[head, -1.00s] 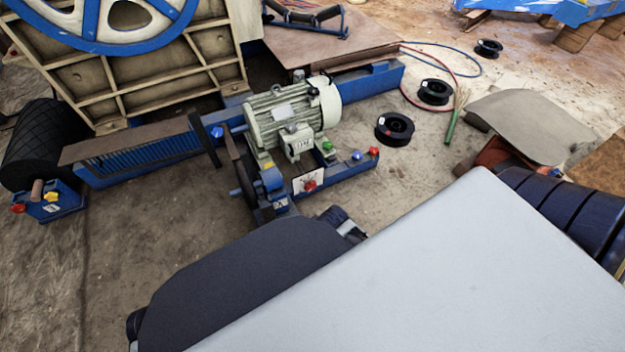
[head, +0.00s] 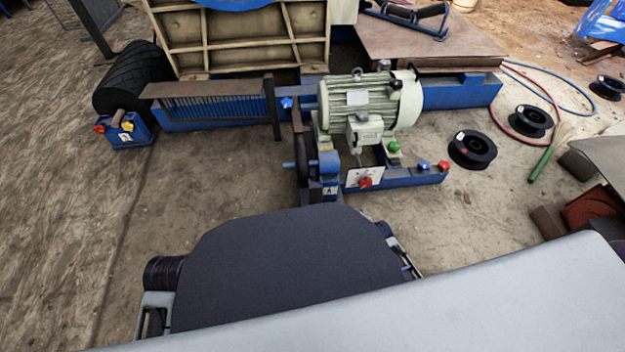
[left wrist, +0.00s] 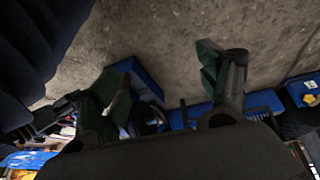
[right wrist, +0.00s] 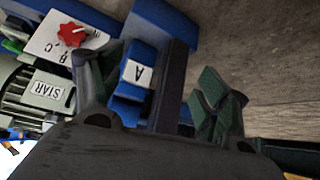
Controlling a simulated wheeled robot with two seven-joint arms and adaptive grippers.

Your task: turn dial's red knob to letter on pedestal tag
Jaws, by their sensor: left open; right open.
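The dial is a white plate with a red knob (head: 365,182), low in front of the pale green motor. In the right wrist view the red knob (right wrist: 72,33) is at upper left, with letters B and C beside it; its exact pointing is unclear. A blue pedestal with a white tag reading A (right wrist: 136,73) shows between the right fingers. My right gripper (right wrist: 152,92) is open and empty. My left gripper (left wrist: 165,88) is open and empty over the ground. In the head view both grippers are largely hidden by my own dark and pale body parts.
The motor (head: 345,105) stands on a blue frame with green, blue and red buttons. A blue block with red and yellow knobs (head: 127,133) is at left by a black roller. Black spools (head: 472,150) lie at right. Bare ground lies at left.

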